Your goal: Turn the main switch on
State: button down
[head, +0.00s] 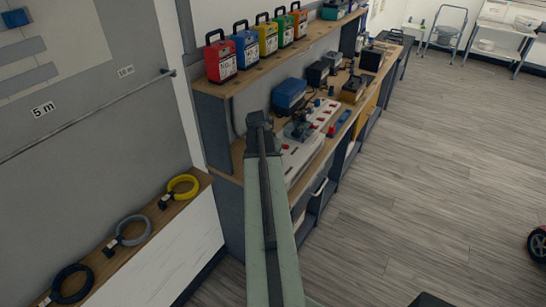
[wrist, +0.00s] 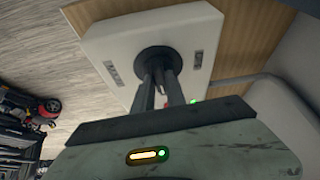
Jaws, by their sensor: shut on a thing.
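The main switch looks like a round black knob (wrist: 158,59) on a white box (wrist: 110,40) in the wrist view. Small grey label plates sit on the box on both sides of the knob. My gripper (wrist: 161,72) points at the knob, and its two dark fingers are closed on it. The fingers and palm hide part of the knob, so its turned position cannot be read. A small green light (wrist: 193,101) shows beside the fingers. In the head view my arm reaches over the bench, and the knob cannot be made out there.
A white panel with red parts (head: 322,115) lies on the wooden bench, with a blue box (head: 289,94) behind it. Several coloured cases (head: 265,38) stand on the shelf above. Cable rings (head: 134,230) lie on a ledge at left. The floor (head: 430,160) at right is mostly clear.

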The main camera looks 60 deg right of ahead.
jog(key=shift+m, duration=0.4)
jog(key=c, duration=1.4)
grip_release()
jog(key=shift+o, duration=0.2)
jog(key=shift+r, duration=0.1)
jog(key=p+v, duration=0.7)
jog(key=shift+r, duration=0.3)
jog(key=shift+w+a, duration=0.1)
jog(key=shift+a, duration=0.05)
